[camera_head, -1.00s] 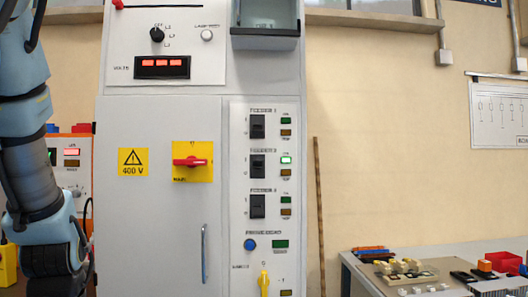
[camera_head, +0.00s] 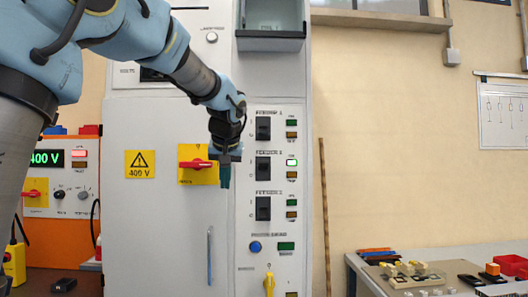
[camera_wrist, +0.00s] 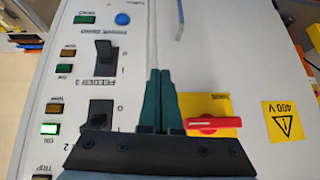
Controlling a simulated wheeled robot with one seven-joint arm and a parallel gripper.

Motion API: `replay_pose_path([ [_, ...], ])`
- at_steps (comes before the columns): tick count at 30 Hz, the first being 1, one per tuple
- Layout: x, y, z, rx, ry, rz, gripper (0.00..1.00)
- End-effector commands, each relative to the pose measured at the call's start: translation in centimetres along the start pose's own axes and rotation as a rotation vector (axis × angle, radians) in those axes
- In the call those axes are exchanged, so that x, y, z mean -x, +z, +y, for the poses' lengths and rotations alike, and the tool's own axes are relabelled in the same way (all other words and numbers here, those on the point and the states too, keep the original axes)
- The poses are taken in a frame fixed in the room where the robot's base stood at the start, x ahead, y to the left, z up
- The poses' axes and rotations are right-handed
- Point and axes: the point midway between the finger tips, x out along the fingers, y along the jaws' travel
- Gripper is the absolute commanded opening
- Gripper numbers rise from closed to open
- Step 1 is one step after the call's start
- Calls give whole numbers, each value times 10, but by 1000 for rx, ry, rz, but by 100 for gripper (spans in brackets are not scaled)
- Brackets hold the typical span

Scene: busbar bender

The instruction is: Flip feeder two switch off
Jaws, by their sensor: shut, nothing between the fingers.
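The feeder two switch (camera_head: 263,167) is a black rocker, the middle of three on the grey cabinet's white panel. Its green ON lamp (camera_head: 292,161) is lit. In the wrist view, which is upside down, the switch (camera_wrist: 101,112) shows left of the fingers, partly hidden by the gripper body, with the lit lamp (camera_wrist: 50,128) beside it. My gripper (camera_head: 225,184) is shut and empty, with dark green fingers. It hangs in front of the cabinet, left of the feeder switches and just right of the red main switch. The fingers (camera_wrist: 158,74) show apart from the feeder two switch.
The feeder one (camera_head: 263,129) and feeder three (camera_head: 263,208) switches sit above and below. The red main switch (camera_head: 197,164) on its yellow plate is close to my gripper. A vertical door handle (camera_head: 210,256) and a blue button (camera_head: 255,246) lie lower.

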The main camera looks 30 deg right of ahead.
Motion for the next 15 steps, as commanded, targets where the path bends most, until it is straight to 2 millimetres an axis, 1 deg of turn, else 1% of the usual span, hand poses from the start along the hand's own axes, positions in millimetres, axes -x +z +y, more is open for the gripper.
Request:
replay_pose_path([
  [1,26,-28,29,-6,21,57,0],
  [3,56,-54,55,3,39,117,0],
  [6,90,-78,80,20,60,179,0],
  [9,109,-90,93,33,73,212,0],
  [10,112,-92,95,36,75,217,0],
  [15,116,-94,97,41,76,223,0],
])
